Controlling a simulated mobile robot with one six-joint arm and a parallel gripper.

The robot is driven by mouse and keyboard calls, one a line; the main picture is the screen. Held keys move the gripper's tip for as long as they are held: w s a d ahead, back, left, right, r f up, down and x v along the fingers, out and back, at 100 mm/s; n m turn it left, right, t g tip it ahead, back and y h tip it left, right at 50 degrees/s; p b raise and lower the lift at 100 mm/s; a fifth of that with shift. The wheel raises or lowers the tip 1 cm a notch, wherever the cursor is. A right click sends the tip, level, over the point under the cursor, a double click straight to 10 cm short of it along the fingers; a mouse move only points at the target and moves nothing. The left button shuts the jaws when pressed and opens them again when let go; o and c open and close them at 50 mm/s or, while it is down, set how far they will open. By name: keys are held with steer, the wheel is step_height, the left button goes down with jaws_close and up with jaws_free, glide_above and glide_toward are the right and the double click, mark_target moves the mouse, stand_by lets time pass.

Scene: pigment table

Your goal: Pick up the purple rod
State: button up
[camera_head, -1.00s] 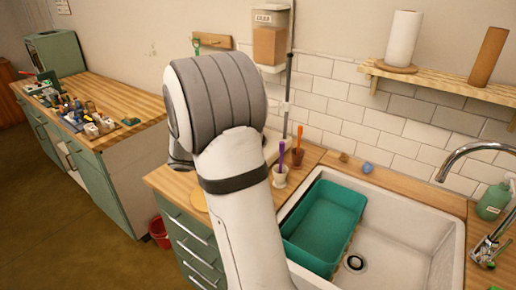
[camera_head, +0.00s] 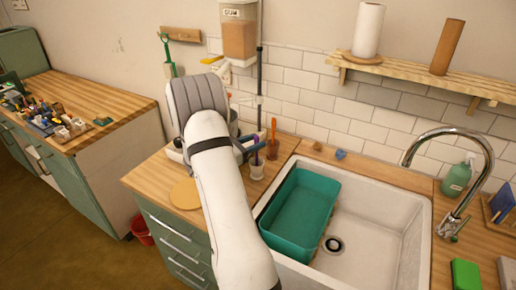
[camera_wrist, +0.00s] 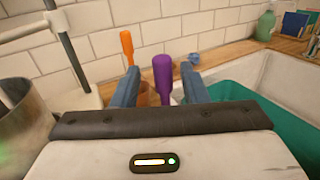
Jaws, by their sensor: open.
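The purple rod (camera_wrist: 163,78) stands upright between the two open fingers of my gripper (camera_wrist: 160,85) in the wrist view. The fingers are on either side of it, and I cannot tell whether either touches it. In the head view the purple rod (camera_head: 257,157) rises from a small white cup (camera_head: 257,171) on the wooden counter, left of the sink. There my gripper (camera_head: 256,143) is at the rod, partly hidden by my arm. The rod's lower end is hidden in the cup.
An orange rod (camera_head: 274,130) stands in a brown cup (camera_head: 272,149) just behind. The sink (camera_head: 378,245) holds a teal basin (camera_head: 297,251) to the right. A metal pot (camera_wrist: 22,115) is close on the left in the wrist view. Tiled wall (camera_head: 300,80) rises behind.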

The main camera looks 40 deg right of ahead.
steer(key=shift+s+d, duration=0.1)
steer(key=shift+d, duration=0.4)
jaws_close()
